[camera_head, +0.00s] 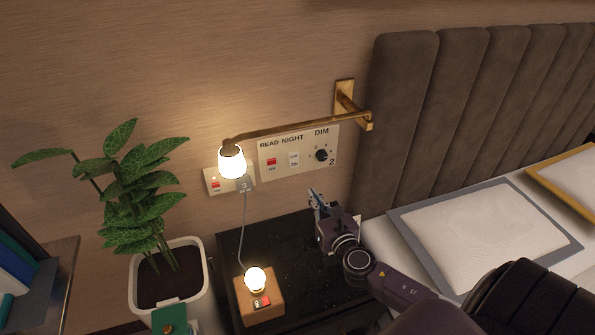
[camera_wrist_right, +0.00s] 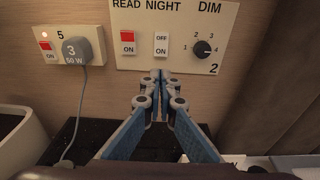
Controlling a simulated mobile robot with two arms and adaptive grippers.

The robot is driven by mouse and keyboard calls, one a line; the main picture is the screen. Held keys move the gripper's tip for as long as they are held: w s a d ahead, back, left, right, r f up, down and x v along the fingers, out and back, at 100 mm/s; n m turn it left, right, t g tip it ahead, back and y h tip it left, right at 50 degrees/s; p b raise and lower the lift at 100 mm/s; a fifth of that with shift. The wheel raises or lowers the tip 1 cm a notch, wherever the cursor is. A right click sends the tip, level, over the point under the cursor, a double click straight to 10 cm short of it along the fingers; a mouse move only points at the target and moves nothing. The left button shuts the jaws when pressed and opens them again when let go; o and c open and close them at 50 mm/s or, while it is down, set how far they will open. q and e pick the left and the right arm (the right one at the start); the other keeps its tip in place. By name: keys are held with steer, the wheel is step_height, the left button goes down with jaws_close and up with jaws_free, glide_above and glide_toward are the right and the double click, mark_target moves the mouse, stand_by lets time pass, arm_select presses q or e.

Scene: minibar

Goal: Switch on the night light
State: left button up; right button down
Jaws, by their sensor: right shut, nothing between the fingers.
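A cream wall panel (camera_head: 300,151) carries the labels READ, NIGHT and DIM. Its NIGHT switch (camera_wrist_right: 161,45) is a white rocker marked OFF above and ON below, with no red showing. Its READ switch (camera_wrist_right: 128,43) shows red above ON. The DIM knob (camera_wrist_right: 202,48) is black, with numbers around it. My right gripper (camera_head: 318,196) is in front of and below the panel; in the wrist view its shut, empty fingertips (camera_wrist_right: 160,76) appear just under the NIGHT switch. I cannot tell whether they touch the wall. My left gripper is not in view.
A brass wall lamp (camera_head: 231,161) is lit. A lit bulb on a wooden block (camera_head: 262,303) stands on the black bedside table (camera_head: 296,243), its cord running to a grey plug (camera_wrist_right: 75,51). A potted plant (camera_head: 170,273) stands left, the bed right.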

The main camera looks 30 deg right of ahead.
mark_target(295, 166)
steer(key=shift+w, duration=0.1)
steer(key=b+x, duration=0.1)
steer(key=x, duration=1.2)
steer(key=shift+w+d+f, duration=0.1)
steer(key=shift+w+d, duration=0.05)
steer(key=shift+w, duration=0.2)
steer(key=shift+w+d+f+b, duration=0.1)
steer(key=shift+w+f+b, duration=0.05)
steer(key=shift+w+b, duration=0.2)
steer(key=shift+s, duration=0.1)
